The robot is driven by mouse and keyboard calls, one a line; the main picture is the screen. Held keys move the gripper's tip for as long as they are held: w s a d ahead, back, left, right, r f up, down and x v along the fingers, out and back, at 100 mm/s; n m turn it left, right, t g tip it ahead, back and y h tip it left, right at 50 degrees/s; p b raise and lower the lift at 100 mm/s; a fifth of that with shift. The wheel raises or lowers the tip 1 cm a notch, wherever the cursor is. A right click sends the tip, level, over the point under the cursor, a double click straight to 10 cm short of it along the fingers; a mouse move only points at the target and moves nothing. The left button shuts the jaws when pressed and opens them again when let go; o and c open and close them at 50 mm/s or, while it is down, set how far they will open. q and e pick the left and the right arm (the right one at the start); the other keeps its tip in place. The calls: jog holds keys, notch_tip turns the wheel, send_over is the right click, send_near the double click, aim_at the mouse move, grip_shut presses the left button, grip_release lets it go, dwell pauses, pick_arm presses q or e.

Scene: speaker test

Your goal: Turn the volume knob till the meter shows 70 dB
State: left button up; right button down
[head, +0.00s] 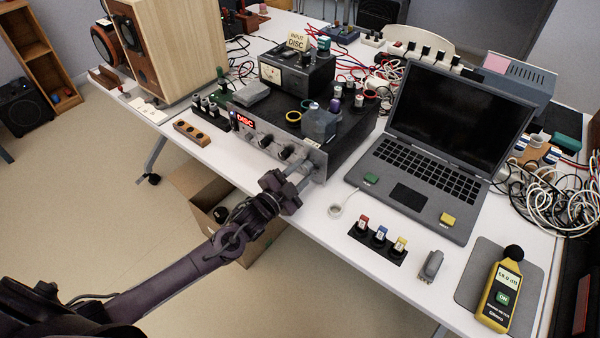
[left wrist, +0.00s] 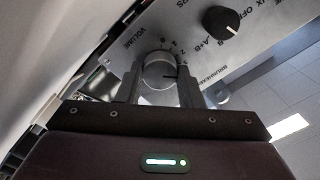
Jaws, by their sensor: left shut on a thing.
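The silver volume knob (left wrist: 160,70) sits on the amplifier's brushed front panel (left wrist: 200,60) beside the word VOLUME, with a dark pointer line on its face. My left gripper (left wrist: 160,86) has a finger on each side of the knob and is shut on it. In the head view my left gripper (head: 304,174) reaches the right end of the amplifier (head: 318,158) and largely hides the knob. The yellow sound meter (head: 501,290) lies at the front right; its small display seems to read in the high sixties of dB, last digits unclear. My right gripper is out of view.
A black selector knob (left wrist: 221,22) is beside the volume knob. An open laptop (head: 420,190) stands right of the amplifier. A wooden speaker (head: 165,50) is at the back left.

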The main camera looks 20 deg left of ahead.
pick_arm(q)
jog(key=o, duration=1)
jog(key=shift+c, duration=0.2)
jog(key=v, duration=0.8)
jog(key=shift+w, duration=0.1)
